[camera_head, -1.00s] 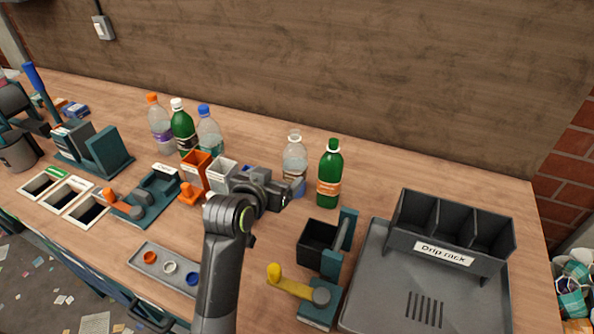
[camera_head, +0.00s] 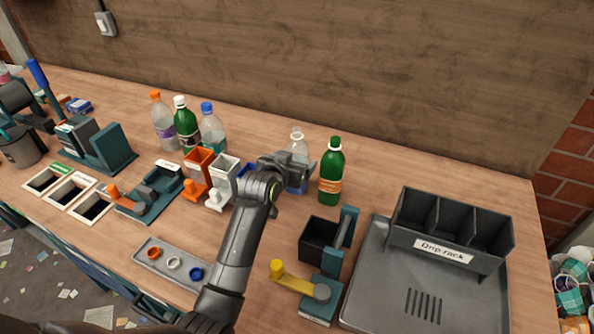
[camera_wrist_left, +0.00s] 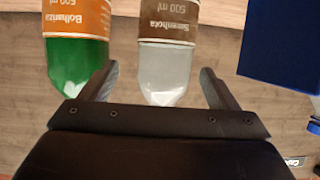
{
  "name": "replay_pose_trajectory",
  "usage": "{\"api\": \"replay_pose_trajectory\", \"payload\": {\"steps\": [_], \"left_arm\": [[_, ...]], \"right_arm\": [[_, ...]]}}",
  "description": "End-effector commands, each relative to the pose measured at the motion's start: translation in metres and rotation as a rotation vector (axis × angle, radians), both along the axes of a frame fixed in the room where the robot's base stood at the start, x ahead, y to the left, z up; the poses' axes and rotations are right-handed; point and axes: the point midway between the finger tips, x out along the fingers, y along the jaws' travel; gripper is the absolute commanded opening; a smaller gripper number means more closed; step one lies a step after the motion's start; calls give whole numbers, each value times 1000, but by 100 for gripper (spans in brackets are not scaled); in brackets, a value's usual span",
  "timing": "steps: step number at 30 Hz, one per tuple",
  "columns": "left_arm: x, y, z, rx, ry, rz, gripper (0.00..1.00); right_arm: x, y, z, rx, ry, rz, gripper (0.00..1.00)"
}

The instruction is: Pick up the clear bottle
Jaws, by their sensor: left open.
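The clear bottle (camera_head: 298,145) with a white cap stands upright near the back of the bench, partly hidden by my left gripper (camera_head: 298,168). In the left wrist view the clear bottle (camera_wrist_left: 166,75) shows a brown label and lies between the two open fingers of my left gripper (camera_wrist_left: 160,84). The fingers do not look closed on it; whether either touches it I cannot tell. A green bottle (camera_head: 331,172) with an orange label stands close on its right, and in the wrist view the green bottle (camera_wrist_left: 78,62) is beside the left finger. My right gripper is not in view.
Three more bottles stand at the back left, including a green one (camera_head: 186,130). Orange (camera_head: 195,172) and white (camera_head: 221,180) holders stand left of my gripper. A black box (camera_head: 320,240) and the drip rack (camera_head: 440,256) are at the right. A tray of caps (camera_head: 172,264) lies in front.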

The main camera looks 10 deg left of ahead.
Motion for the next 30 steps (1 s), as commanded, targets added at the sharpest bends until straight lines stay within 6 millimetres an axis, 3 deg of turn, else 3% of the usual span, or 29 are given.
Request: {"api": "replay_pose_trajectory", "payload": {"steps": [9, 21, 30], "left_arm": [[33, -1, -10, 0, 1, 0, 82], [39, -1, -13, 0, -1, 1, 82], [39, -1, -13, 0, 0, 0, 44]], "right_arm": [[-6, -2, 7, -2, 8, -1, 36], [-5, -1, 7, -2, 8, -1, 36], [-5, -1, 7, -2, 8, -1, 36]]}}
